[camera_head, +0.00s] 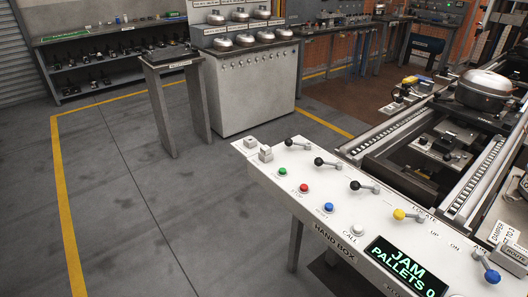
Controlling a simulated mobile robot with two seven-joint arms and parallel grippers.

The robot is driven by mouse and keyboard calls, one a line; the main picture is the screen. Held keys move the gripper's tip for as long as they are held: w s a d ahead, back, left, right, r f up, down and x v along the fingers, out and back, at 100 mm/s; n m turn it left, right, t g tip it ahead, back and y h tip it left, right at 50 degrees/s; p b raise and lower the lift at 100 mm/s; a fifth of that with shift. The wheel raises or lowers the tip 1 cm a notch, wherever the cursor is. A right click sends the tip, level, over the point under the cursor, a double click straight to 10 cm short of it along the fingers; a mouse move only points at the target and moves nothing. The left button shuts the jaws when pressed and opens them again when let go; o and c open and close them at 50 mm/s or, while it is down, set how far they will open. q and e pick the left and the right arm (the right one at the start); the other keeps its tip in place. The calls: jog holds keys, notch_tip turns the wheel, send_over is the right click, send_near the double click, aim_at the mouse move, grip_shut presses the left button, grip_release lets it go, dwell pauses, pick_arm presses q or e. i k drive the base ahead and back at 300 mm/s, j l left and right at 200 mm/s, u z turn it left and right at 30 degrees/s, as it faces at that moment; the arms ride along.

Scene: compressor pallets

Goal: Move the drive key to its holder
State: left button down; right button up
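I cannot pick out the drive key or its holder for sure. A white control panel marked "HAND BOX" (335,241) stands at the front right. It carries several levers, green, red and blue buttons, and a lit display (405,268) reading "JAM PALLETS 0". Two small pale blocks (266,154) sit at its far left end; I cannot tell what they are. Neither of my grippers shows in this view.
A conveyor (398,130) runs behind the panel, with a silver-and-dark compressor (484,90) on it. A small stand (170,58), a grey cabinet (250,95) with silver domes and a shelf rack (112,32) stand behind. The grey floor (150,215) at left is clear.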

aim_at(266, 150)
jog(key=z, duration=0.75)
jog(key=i+j+z, duration=0.1)
jog(key=j+z, duration=0.15)
jog(key=z, duration=0.25)
jog(key=j+z, duration=0.25)
jog(key=z, duration=0.25)
jog(key=j+z, duration=0.55)
jog(key=j, duration=0.15)
jog(key=k+j+z, duration=0.15)
jog(key=j, duration=0.25)
jog(key=j+z, duration=0.1)
jog(key=j, duration=0.25)
jog(key=k+j+z, duration=0.15)
jog(key=j, duration=0.25)
jog(key=k+j+z, duration=0.1)
jog(key=j, duration=0.25)
jog(key=k+j, duration=0.2)
jog(key=j, duration=0.2)
jog(key=k+j, duration=0.2)
jog(key=j, duration=0.2)
jog(key=k+j, duration=0.2)
jog(key=j, duration=0.25)
